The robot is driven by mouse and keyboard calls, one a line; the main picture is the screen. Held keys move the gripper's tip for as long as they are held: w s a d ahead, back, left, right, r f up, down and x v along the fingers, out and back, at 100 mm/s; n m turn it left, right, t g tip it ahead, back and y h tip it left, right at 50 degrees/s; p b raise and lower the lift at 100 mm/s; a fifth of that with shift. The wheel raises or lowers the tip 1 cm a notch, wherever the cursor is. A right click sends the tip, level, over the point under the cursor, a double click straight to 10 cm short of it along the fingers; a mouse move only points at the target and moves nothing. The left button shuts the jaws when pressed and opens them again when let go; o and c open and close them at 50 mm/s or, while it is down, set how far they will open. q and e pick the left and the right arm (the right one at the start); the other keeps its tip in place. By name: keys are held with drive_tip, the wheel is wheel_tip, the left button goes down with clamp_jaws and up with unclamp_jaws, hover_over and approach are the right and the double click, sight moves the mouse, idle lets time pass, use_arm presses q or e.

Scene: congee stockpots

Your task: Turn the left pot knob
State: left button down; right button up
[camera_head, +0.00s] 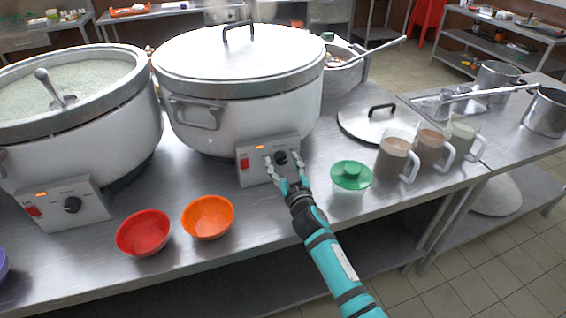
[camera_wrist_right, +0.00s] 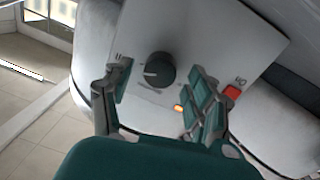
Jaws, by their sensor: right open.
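The left pot (camera_head: 95,125) is large and open, with pale congee and a ladle in it. Its control box carries a black left knob (camera_head: 72,204) and a lit orange lamp. The right pot (camera_head: 245,105) is lidded, and its control box (camera_head: 253,175) has a black knob (camera_head: 281,158). My right gripper (camera_head: 283,166) is at this right pot's box, fingers open on either side of the knob. The right wrist view shows this knob (camera_wrist_right: 158,70) between the spread fingers (camera_wrist_right: 160,88), with a gap visible on both sides. My left gripper is not in view.
A red bowl (camera_head: 143,232) and an orange bowl (camera_head: 208,216) stand near the table's front edge. Several filled pitchers (camera_head: 394,158) and a loose pot lid (camera_head: 378,124) are further right.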

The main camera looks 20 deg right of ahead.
drive_tip(key=shift+w, duration=0.3)
drive_tip(key=c, duration=1.1)
drive_tip(key=shift+c, duration=0.2)
